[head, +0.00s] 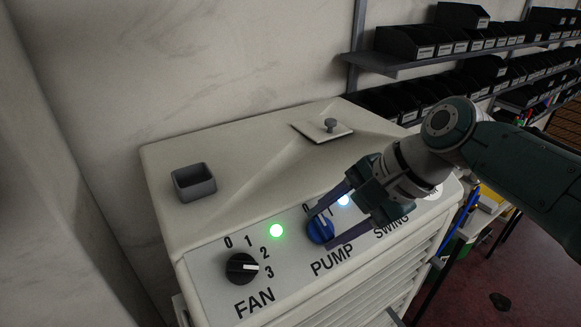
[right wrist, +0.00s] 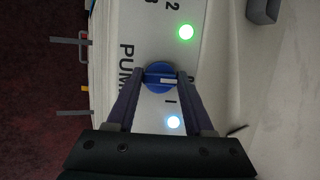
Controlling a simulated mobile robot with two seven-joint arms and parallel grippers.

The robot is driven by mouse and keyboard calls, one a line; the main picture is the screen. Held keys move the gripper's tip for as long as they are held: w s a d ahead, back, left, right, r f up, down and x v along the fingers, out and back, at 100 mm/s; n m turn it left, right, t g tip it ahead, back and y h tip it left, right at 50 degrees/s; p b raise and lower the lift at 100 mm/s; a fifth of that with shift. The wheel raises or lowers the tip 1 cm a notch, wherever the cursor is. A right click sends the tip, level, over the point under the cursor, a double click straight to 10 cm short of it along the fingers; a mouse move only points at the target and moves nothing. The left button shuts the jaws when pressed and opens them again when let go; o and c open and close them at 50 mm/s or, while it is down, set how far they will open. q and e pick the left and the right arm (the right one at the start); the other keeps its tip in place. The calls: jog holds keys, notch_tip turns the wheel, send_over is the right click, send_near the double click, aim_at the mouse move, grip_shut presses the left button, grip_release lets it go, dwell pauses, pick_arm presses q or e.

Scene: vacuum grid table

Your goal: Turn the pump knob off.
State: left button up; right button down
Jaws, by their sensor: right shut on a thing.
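The pump knob (head: 318,232) is a round blue dial with a white mark, set above the word PUMP on the sloped white panel (head: 290,268). In the right wrist view the blue knob (right wrist: 158,70) sits between the fingertips. My right gripper (head: 324,226) is shut on it, one finger on each side. The fingers partly cover the 0 and 1 labels, and I cannot tell exactly which one the mark meets. The pump lamp (head: 343,200) glows bluish white. My left gripper is not in view.
A black fan knob (head: 241,268) and a lit green lamp (head: 276,231) are left of the pump knob. A small grey open box (head: 194,182) and a plate with a grey knob (head: 331,126) are on top. Shelves of black bins (head: 405,42) stand behind.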

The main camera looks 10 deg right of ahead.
jog(key=shift+c, duration=1.4)
grip_release()
jog(key=shift+s+d+r, duration=0.15)
jog(key=shift+d+r, duration=0.1)
jog(key=shift+r, duration=0.25)
jog(key=v, duration=0.8)
jog(key=shift+s+d+r+p, duration=0.15)
jog(key=shift+s+r+p, duration=0.1)
jog(key=shift+p, duration=0.15)
